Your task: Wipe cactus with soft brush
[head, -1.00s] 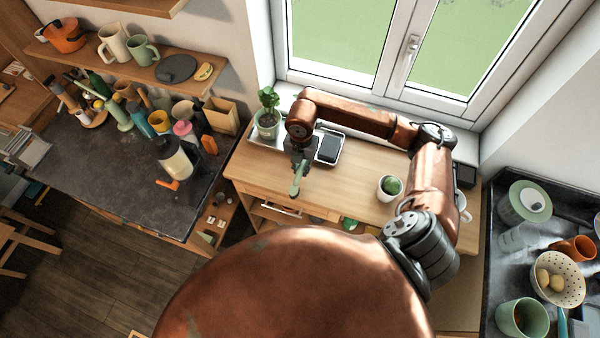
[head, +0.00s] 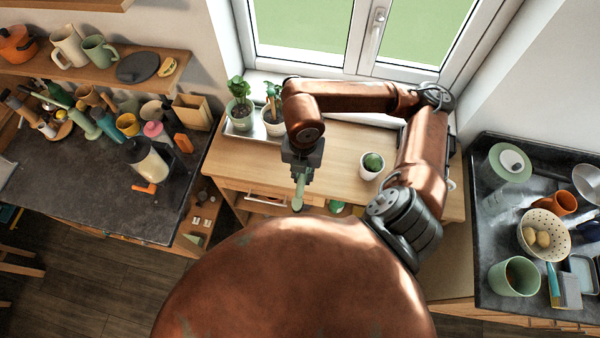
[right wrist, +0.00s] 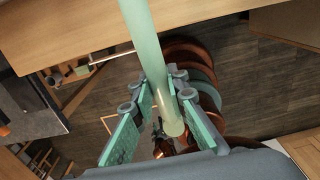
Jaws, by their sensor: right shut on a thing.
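The cactus (head: 373,161) is a small round green plant in a white pot (head: 371,173) on the wooden table, right of centre in the head view. My right gripper (head: 299,182) is shut on a pale green stick-like handle, which I take for the soft brush (head: 297,203). It is over the table's front edge, left of the cactus and apart from it. In the right wrist view the brush handle (right wrist: 151,55) passes between the fingers (right wrist: 153,122) and runs out of the top. Its bristles cannot be made out. My left gripper is not in view.
Two potted plants (head: 239,107) stand on a tray (head: 233,130) at the table's back left. The wooden table (head: 335,150) is clear between them and the cactus. A window is behind. Dark counters (head: 100,185) with crockery flank it, the right one with a colander (head: 543,235).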

